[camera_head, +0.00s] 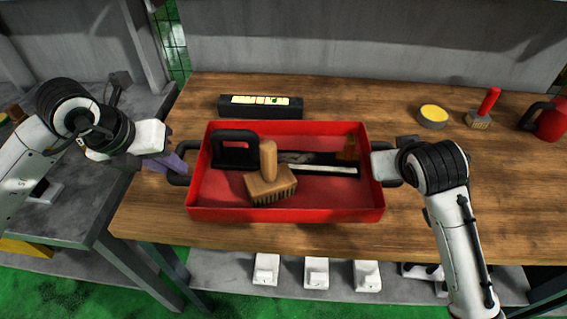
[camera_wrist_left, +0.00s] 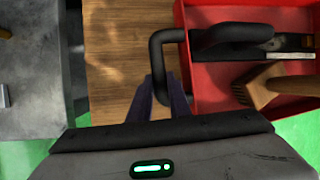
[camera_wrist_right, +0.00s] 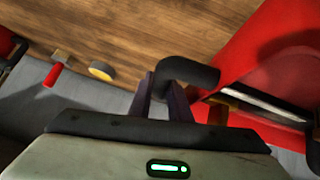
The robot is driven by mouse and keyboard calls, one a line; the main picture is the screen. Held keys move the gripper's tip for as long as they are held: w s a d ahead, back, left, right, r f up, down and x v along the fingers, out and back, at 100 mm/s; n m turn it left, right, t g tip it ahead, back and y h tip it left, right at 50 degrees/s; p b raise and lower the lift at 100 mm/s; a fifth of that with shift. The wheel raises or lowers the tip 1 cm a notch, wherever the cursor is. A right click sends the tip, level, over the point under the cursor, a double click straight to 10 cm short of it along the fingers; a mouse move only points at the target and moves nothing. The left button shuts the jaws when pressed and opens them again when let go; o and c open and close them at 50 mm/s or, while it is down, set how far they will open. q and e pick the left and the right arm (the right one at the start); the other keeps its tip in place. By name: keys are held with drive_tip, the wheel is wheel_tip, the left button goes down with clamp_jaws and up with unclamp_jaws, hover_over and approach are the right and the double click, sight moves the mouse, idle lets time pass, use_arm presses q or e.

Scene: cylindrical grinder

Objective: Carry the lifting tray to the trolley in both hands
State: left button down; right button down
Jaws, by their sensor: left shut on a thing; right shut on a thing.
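The red lifting tray (camera_head: 330,208) is over the wooden workbench, near its front edge, in the head view. It holds a wooden brush (camera_head: 271,182), a black-handled tool (camera_head: 234,150) and a long flat tool (camera_head: 322,168). My left gripper (camera_head: 178,165) is shut on the tray's black left handle; the handle (camera_wrist_left: 158,50) shows between the fingers in the left wrist view. My right gripper (camera_head: 388,164) is shut on the right handle, which shows as a black bar (camera_wrist_right: 188,72) in the right wrist view. I cannot tell whether the tray touches the bench. No trolley can be made out.
A black box with a yellow label (camera_head: 260,105) lies behind the tray on the workbench (camera_head: 460,200). A yellow-topped round tin (camera_head: 433,116), a red-handled brush (camera_head: 484,108) and a red can (camera_head: 550,119) stand at the right. A grey table (camera_head: 60,222) is at the left.

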use_arm(q)
drive_tip(key=shift+r, duration=0.25)
use_arm(e)
drive_tip(key=shift+r, duration=0.25)
